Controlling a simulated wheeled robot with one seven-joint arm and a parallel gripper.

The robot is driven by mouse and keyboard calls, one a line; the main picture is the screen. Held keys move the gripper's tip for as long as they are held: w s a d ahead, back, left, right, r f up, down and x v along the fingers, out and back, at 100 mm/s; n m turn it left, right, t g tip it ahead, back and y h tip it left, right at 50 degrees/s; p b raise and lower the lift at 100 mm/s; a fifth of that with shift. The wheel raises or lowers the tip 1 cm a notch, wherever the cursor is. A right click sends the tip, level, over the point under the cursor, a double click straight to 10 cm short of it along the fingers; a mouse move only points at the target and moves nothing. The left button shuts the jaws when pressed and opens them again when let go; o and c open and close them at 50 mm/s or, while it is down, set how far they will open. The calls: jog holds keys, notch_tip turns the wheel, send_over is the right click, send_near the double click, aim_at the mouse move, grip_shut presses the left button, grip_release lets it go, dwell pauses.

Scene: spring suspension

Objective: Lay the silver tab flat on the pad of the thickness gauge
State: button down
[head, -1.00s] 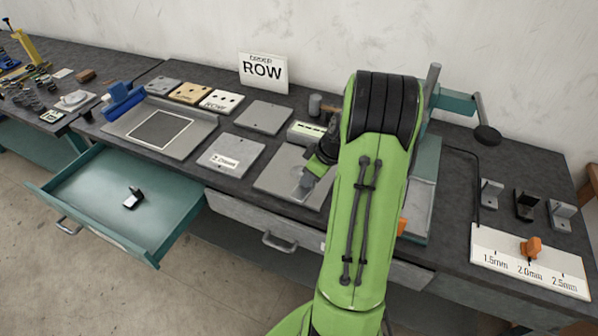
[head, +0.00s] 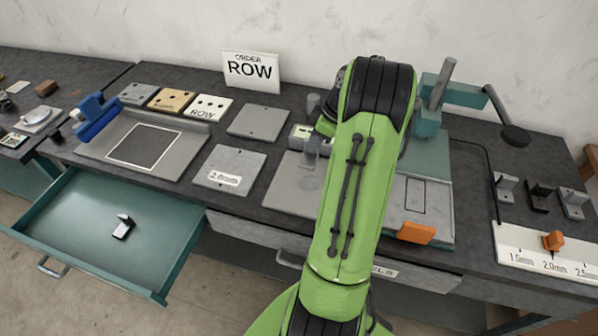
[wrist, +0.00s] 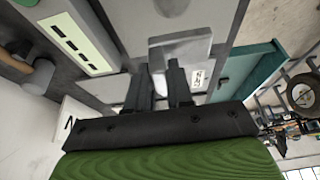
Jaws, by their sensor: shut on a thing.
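My gripper (wrist: 172,85) is shut on the silver tab (wrist: 182,48), a light grey plate beyond the fingertips in the wrist view. In the head view the tab (head: 311,155) stands out left of my green arm, which hides most of the gripper. It looks upright and above the grey plate of the thickness gauge (head: 284,190). The gauge's pale readout (head: 299,132) is at the plate's back and also shows in the wrist view (wrist: 75,44). A round mark below the tab may be the pad; whether the tab touches it I cannot tell.
An open teal drawer (head: 60,225) holds a small bracket (head: 123,226). A plate marked 2.0mm (head: 229,168) lies left of the gauge. A teal press-like fixture (head: 430,120) stands right of my arm. Several brackets (head: 540,196) stand behind a thickness scale (head: 560,258) at far right.

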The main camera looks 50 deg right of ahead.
jog(key=f, duration=0.6)
jog(key=f+b, duration=0.1)
jog(key=f, duration=0.2)
jog(key=shift+s, duration=0.4)
jog(key=shift+f, duration=0.15)
jog(key=c, duration=1)
grip_release()
